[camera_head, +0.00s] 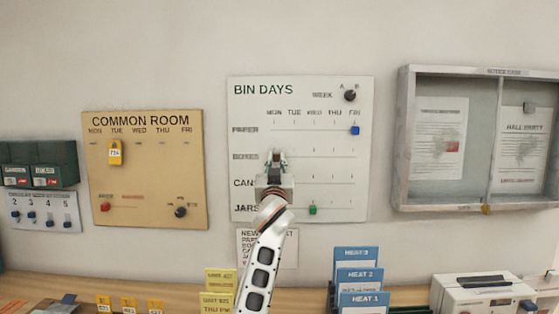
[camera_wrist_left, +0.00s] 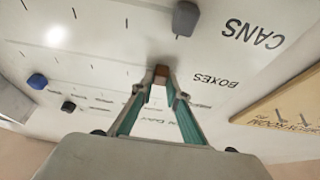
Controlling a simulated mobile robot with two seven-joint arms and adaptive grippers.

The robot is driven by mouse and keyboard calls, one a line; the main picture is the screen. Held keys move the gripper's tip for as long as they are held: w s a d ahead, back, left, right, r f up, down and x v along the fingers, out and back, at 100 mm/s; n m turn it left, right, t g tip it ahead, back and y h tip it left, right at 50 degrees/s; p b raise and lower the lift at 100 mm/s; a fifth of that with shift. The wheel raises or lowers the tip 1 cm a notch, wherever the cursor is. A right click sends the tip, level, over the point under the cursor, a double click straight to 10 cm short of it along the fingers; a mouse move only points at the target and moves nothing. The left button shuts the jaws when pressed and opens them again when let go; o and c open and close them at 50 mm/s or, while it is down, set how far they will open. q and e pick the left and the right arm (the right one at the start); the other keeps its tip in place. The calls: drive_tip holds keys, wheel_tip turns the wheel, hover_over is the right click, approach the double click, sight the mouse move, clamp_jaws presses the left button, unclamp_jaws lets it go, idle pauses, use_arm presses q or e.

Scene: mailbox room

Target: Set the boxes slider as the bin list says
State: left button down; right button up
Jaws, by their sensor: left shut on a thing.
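The BIN DAYS board (camera_head: 300,90) hangs mid-wall in the head view, with rows PAPER, BOXES, CANS and JARS and columns MON to FRI. My left gripper (camera_head: 277,157) is at the BOXES row, around the MON column. In the left wrist view, its fingertips are shut on the brown boxes slider (camera_wrist_left: 161,72). My arm hides part of the board. The bin list sheet (camera_head: 282,250) hangs below the board, partly behind my arm; its lines are too small to read. My right gripper is not in view.
The blue paper slider (camera_head: 355,130) is at FRI and the green jars slider (camera_head: 312,210) near WED. A grey cans slider (camera_wrist_left: 186,18) sits close by. The black WEEK knob (camera_head: 350,95) is top right. The COMMON ROOM board (camera_head: 150,190) and notice case (camera_head: 403,140) flank the board.

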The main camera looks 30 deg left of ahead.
use_arm(q)
drive_tip(key=shift+s+a, duration=0.25)
drive_tip(key=shift+a, duration=0.2)
drive_tip(key=c, duration=2.2)
unclamp_jaws()
drive_tip(key=shift+c, duration=0.2)
drive_tip(key=shift+o, duration=1.4)
drive_tip(key=shift+s+a, duration=0.1)
drive_tip(key=shift+a, duration=0.05)
